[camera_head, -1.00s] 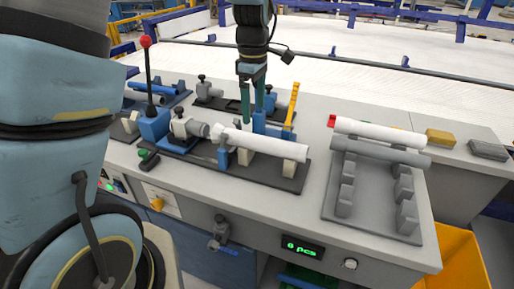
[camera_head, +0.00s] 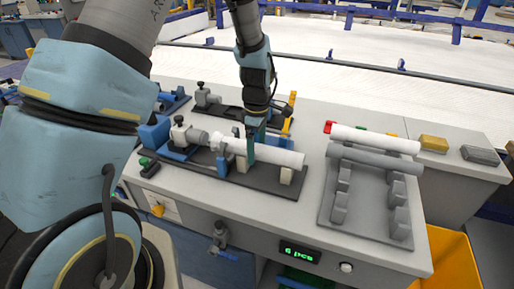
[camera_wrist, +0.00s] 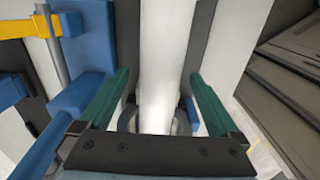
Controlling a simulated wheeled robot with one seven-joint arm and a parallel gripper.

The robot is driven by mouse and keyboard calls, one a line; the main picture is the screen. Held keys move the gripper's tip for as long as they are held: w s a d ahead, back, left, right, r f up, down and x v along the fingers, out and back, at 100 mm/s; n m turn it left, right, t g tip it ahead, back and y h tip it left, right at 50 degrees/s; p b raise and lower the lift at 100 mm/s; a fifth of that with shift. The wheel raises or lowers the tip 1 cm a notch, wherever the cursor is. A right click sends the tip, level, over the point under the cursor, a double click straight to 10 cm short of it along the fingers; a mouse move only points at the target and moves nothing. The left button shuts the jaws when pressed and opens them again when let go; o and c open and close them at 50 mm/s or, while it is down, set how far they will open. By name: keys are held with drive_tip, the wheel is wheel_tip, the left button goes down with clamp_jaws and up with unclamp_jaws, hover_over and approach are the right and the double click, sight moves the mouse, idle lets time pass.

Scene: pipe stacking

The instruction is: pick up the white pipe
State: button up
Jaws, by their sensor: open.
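A white pipe (camera_head: 283,157) lies level across the supports of a dark fixture (camera_head: 222,180) on the bench. Its left end meets a grey clamp part. My gripper (camera_head: 256,148) is lowered over the middle of this pipe. In the wrist view, the green fingers of my gripper (camera_wrist: 160,76) stand apart, one on each side of the white pipe (camera_wrist: 164,45), with gaps visible beside it. The pipe is not gripped. A second white pipe (camera_head: 375,139) lies on a grey rack (camera_head: 366,215) to the right, behind a grey pipe (camera_head: 375,158).
A blue post with a yellow lever (camera_wrist: 22,24) stands close left of my fingers in the wrist view. Another fixture (camera_head: 205,98) sits behind. Yellow and grey blocks lie at the right, with a yellow bin (camera_head: 452,262) below. The bench front is mostly clear.

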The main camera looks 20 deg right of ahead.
drive_tip(key=shift+f, duration=0.15)
drive_tip(key=c, duration=1.5)
clamp_jaws()
